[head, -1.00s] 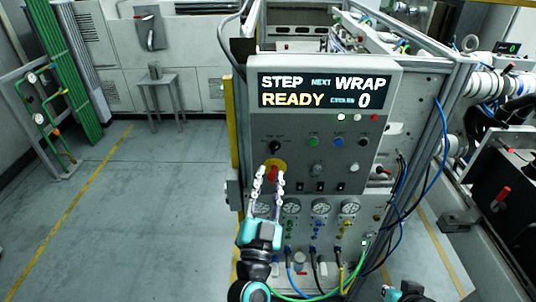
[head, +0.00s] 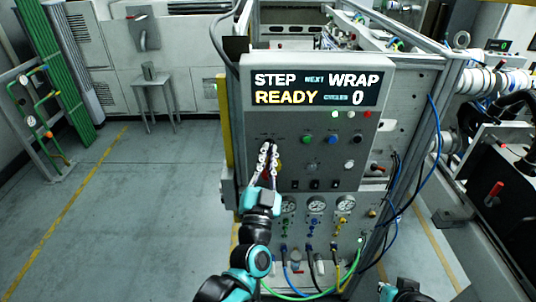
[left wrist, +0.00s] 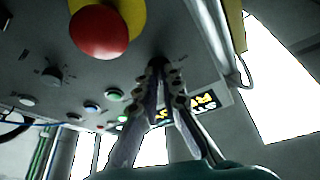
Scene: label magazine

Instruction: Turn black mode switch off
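The black mode switch (left wrist: 157,62) is a small dark knob at the upper left of the grey control panel (head: 300,122). In the head view the fingers mostly cover it. My left gripper (head: 268,146) reaches up to it from below, its two pale fingers close together on either side of the knob. The left wrist view also shows the fingertips (left wrist: 163,72) meeting at the knob. The switch's pointer is hidden, so its setting cannot be read. Of my right arm only a teal and black part shows at the bottom edge.
A red mushroom button (left wrist: 100,32) on a yellow base sits close to the left fingers. Coloured buttons (head: 333,139) are to the right. The display (head: 316,88) reads STEP, READY, WRAP and 0. Gauges (head: 316,204) and hoses are below. The floor at left is clear.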

